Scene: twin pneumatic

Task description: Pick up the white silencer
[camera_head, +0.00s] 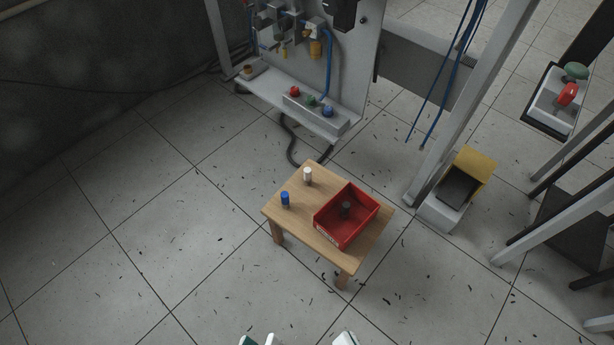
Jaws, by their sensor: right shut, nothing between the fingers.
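The white silencer (308,176) stands upright on the small wooden table (295,226), near its back corner. A blue silencer (285,199) stands upright on the same table, to the front left of the white one. Only small white and green parts of my grippers show at the bottom edge, well in front of the table. My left gripper (258,340) is mostly cut off and its fingers cannot be made out. My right gripper (345,338) is shut and empty, apart from both silencers.
A red bin (331,235) with a dark part (346,209) in it takes up the table's right side. Behind stands a grey panel with a button box (315,111). A yellow-topped pedal (457,187) sits on the floor at right. The floor left of the table is clear.

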